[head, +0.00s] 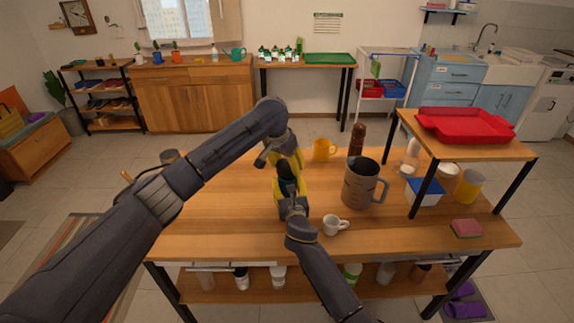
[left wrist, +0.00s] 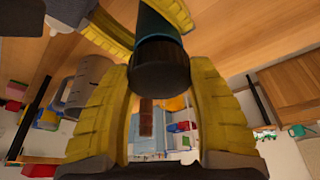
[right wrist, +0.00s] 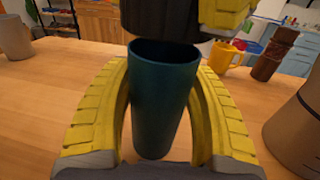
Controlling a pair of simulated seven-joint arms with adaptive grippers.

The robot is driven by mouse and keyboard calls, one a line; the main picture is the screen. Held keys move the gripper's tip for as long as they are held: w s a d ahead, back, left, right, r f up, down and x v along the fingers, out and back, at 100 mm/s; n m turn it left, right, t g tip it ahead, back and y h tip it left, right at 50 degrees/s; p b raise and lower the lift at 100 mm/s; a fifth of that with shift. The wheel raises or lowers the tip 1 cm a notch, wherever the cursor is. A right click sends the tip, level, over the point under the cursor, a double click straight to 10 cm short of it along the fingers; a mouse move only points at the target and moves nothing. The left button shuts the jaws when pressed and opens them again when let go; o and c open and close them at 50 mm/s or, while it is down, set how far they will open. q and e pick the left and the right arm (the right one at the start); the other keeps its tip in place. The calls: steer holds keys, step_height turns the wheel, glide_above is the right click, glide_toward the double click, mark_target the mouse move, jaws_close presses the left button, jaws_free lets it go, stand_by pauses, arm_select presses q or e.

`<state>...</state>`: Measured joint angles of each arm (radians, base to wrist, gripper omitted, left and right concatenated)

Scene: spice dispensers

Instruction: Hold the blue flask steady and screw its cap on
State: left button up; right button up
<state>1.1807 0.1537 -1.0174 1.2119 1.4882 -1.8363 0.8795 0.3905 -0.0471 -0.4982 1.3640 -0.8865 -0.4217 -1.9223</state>
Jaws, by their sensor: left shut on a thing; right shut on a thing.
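The blue flask (right wrist: 163,100) is a dark teal open-topped cylinder standing upright between the yellow fingers of my right gripper (right wrist: 163,110), which is shut on it. The black cap (left wrist: 160,68) is between the fingers of my left gripper (left wrist: 160,75), which is shut on it. In the right wrist view the cap (right wrist: 160,18) is above the flask's mouth, and the open rim still shows below it. I cannot tell the exact gap between them. In the head view my left gripper (head: 288,153) is just beyond and above my right gripper (head: 291,198), and the cap is hidden.
A raised shelf with a red tray (head: 465,125) is at right.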

arm_select(q)
steer(key=shift+f, duration=0.55)
steer(key=m+g+h, duration=0.1)
steer(key=m, duration=0.4)
steer(key=shift+m, duration=0.3)
steer(key=m+g, duration=0.1)
steer(key=m, duration=0.2)
steer(key=m+g+h, duration=0.1)
steer(key=m, duration=0.2)
steer(key=shift+w, duration=0.15)
steer(key=m+g, duration=0.1)
steer(key=m, duration=0.2)
steer(key=shift+w+g, duration=0.1)
steer(key=shift+g, duration=0.2)
steer(key=shift+m, duration=0.8)
steer(key=o, duration=1)
steer(key=shift+s, duration=0.2)
